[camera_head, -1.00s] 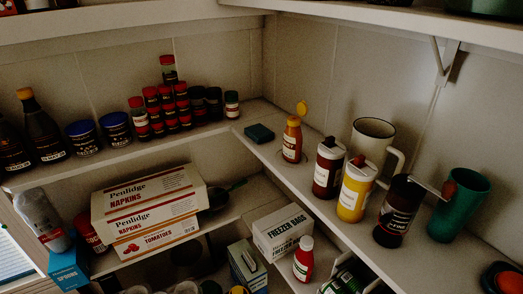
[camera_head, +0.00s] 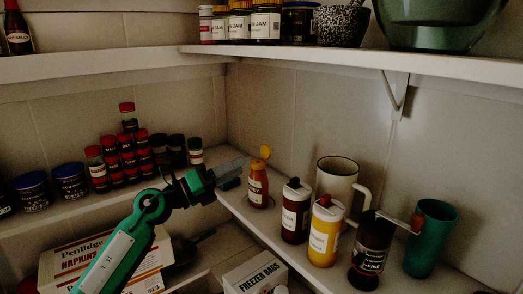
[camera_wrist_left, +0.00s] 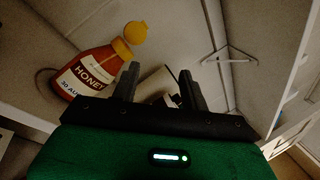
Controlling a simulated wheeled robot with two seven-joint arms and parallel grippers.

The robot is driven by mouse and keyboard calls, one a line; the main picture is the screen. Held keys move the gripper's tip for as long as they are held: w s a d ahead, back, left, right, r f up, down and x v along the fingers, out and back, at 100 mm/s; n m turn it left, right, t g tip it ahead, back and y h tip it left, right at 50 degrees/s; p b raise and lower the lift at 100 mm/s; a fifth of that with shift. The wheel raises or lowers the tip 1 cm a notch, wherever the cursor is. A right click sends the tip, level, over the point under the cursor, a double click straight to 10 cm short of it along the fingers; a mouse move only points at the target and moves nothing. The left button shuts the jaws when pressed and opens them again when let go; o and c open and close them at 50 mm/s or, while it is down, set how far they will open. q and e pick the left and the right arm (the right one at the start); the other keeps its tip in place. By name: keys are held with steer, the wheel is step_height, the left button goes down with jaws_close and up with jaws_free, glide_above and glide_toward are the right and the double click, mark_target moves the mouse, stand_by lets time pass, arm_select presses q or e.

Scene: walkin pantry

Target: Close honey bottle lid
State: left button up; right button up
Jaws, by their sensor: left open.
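The honey bottle (camera_head: 258,188) stands upright on the right-hand shelf near the corner. Its yellow lid (camera_head: 265,152) is flipped open, tilted up above the neck. In the left wrist view the honey bottle (camera_wrist_left: 88,72) is to the left of the fingers, label facing the camera, with the open lid (camera_wrist_left: 135,32) at its top. My left gripper (camera_head: 234,170) reaches in from the left with its fingertips just left of the bottle, apparently not touching it. In the left wrist view the gripper (camera_wrist_left: 158,82) has its fingers apart with nothing clamped between them. My right gripper does not show.
A dark red bottle (camera_head: 295,215), a yellow bottle (camera_head: 324,235), a white mug (camera_head: 335,181), a dark bottle (camera_head: 370,255) and a green cup (camera_head: 431,238) line the same shelf to the right. Stacked spice jars (camera_head: 130,155) stand on the left shelf. An upper shelf (camera_head: 300,56) runs overhead.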

arm_select(q)
step_height(320, 180, up, 4)
steer(key=m+g+y, duration=0.2)
steer(key=m+y, duration=0.1)
steer(key=m, duration=0.2)
steer(key=m+t+y, duration=0.1)
steer(key=m+y, duration=0.1)
steer(key=y, duration=0.3)
glide_toward(266, 145)
steer(key=p+x, duration=0.4)
steer(key=x, duration=0.3)
steer(key=shift+d+r+p, duration=0.1)
steer(key=shift+r+p, duration=0.05)
steer(key=shift+p, duration=0.2)
steer(key=shift+w+d+f, duration=0.35)
steer(key=shift+d+f, duration=0.05)
steer(key=shift+d, duration=0.1)
steer(key=shift+c, duration=0.5)
